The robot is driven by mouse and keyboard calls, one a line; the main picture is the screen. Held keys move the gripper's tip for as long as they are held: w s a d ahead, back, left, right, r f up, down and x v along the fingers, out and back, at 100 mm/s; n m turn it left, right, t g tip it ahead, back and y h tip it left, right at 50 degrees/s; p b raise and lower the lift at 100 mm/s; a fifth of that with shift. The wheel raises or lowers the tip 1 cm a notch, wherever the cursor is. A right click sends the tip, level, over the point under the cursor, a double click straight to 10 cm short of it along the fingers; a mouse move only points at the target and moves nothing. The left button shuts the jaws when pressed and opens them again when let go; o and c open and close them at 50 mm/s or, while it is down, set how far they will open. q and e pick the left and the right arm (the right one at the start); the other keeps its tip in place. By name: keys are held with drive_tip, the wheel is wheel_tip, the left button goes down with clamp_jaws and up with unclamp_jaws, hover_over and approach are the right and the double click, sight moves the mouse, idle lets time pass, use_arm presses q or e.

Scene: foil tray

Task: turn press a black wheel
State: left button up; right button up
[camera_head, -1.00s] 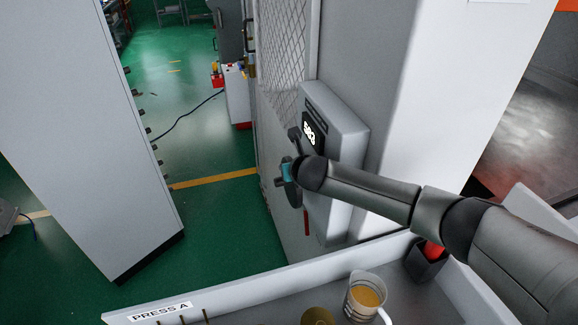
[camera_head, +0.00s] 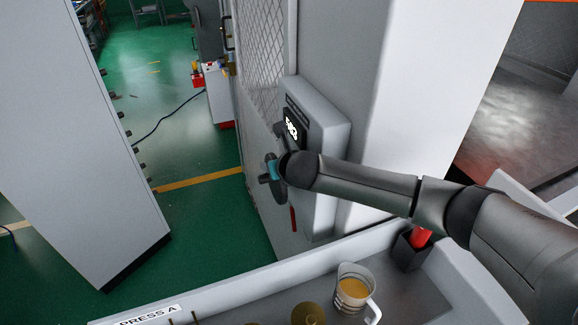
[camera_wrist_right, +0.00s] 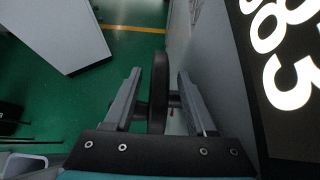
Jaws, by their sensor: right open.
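The black wheel (camera_wrist_right: 160,92) shows nearly edge-on in the right wrist view, between the two fingers of my right gripper (camera_wrist_right: 157,90). The fingers are open, one on each side of the wheel, with visible gaps by its rim. In the head view, the wheel (camera_head: 266,186) sits on the front of a grey control box, and my right arm reaches it from the right. My arm and gripper hide part of the wheel there. My left gripper is not in view.
The grey box (camera_head: 325,140) carries a display (camera_head: 292,127) with white digits and is fixed to the press. A walled tray marked PRESS A (camera_head: 150,315) lies below the arm, holding a measuring jug (camera_head: 352,291). A tall grey cabinet (camera_head: 75,130) stands left across green floor.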

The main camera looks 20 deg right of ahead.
drive_tip(key=v, duration=1.2)
drive_tip(key=shift+s, duration=0.1)
